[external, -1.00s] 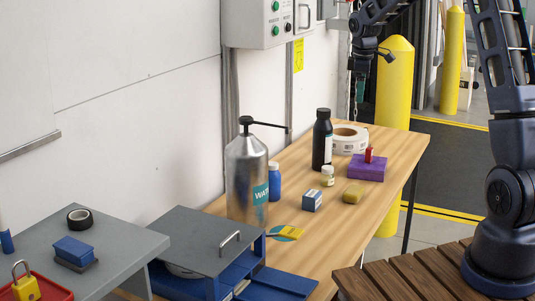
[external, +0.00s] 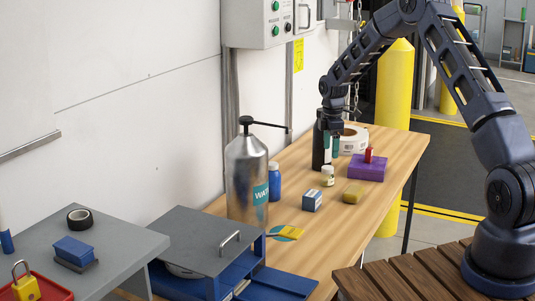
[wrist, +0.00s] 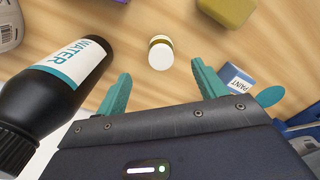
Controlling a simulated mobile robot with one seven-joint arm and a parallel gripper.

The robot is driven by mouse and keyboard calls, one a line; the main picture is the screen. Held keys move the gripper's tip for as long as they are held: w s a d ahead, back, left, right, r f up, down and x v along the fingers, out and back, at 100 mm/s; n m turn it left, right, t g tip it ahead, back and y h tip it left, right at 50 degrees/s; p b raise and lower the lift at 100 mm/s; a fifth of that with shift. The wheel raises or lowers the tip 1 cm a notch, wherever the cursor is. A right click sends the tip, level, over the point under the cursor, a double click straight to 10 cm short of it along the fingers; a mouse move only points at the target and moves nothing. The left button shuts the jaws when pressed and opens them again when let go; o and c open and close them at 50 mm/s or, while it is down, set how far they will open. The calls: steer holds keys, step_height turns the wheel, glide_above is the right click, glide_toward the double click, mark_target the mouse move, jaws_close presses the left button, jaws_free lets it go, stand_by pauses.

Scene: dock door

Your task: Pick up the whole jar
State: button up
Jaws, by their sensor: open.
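The jar (external: 328,176) is small, with a white lid and a gold-brown band. It stands on the wooden table near the black bottle. In the wrist view the jar (wrist: 160,52) shows its pale lid just beyond and between my fingertips, apart from both. My gripper (external: 334,146) hangs above the table, over the area behind the jar and beside the black bottle. Its teal fingers are spread open and empty in the wrist view (wrist: 160,72).
A black water bottle (wrist: 68,75) stands close at the left finger. A blue paint box (wrist: 236,80) lies by the right finger. A yellow block (external: 353,193), a purple block (external: 366,168), a white roll (external: 352,139) and a blue bottle (external: 274,182) stand around the jar.

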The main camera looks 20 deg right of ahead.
mark_target(328, 167)
step_height(328, 167, down, 5)
steer(key=shift+a+f, duration=0.15)
steer(key=shift+f, duration=1.2)
steer(key=shift+a+f, duration=0.15)
steer(key=shift+f, duration=1.15)
steer(key=c, duration=1.2)
